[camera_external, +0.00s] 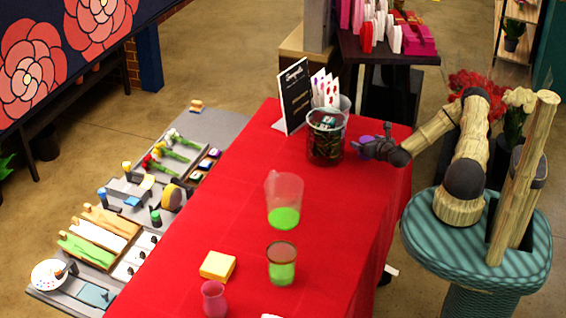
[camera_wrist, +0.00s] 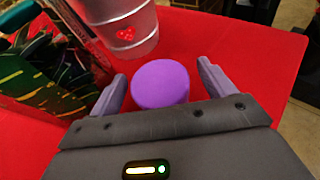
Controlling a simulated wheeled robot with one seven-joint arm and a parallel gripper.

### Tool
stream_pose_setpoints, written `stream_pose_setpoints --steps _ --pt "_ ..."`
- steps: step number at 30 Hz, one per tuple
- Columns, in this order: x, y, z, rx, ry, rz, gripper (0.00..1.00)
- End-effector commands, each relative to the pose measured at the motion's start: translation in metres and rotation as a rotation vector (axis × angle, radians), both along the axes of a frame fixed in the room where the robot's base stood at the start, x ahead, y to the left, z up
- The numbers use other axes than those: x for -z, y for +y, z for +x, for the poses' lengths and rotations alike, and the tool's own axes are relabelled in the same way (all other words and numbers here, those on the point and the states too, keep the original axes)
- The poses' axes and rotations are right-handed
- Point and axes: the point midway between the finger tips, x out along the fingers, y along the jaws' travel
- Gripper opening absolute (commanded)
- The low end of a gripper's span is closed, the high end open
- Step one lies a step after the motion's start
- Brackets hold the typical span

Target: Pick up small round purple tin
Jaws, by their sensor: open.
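The small round purple tin (camera_wrist: 160,84) sits on the red table (camera_wrist: 215,48) in the wrist view. My gripper (camera_wrist: 160,88) is open, with one finger on each side of the tin and a visible gap to each. The tin's near edge is close to my palm; I cannot tell if they touch. In the external view the tin (camera_external: 366,141) shows as a small purple patch, partly hidden by my gripper (camera_external: 368,148) at the table's far right part.
A dark patterned container (camera_external: 325,143) stands left of my gripper; it also shows in the wrist view (camera_wrist: 50,75). A metal bucket with a red heart (camera_wrist: 122,30) stands behind. A black sign (camera_external: 295,95), a pitcher (camera_external: 284,190) and a yellow block (camera_external: 217,266) are on the table.

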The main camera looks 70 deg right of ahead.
Motion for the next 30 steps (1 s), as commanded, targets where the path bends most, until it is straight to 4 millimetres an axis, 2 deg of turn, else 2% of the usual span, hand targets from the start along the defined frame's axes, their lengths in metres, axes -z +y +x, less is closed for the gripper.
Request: stream_pose_setpoints --steps 14,15,21,23,30 --pt "0.0005 0.0002 0.0001 0.000 0.000 0.000 0.82" --pt "0.0006 0.0003 0.0000 0.000 0.000 0.000 0.80" --pt "0.0005 0.0003 0.0000 0.000 0.001 0.001 0.41" --pt "0.0005 0.0003 0.0000 0.000 0.001 0.001 0.31" --pt "-0.0003 0.0001 0.0001 0.000 0.000 0.000 0.31"
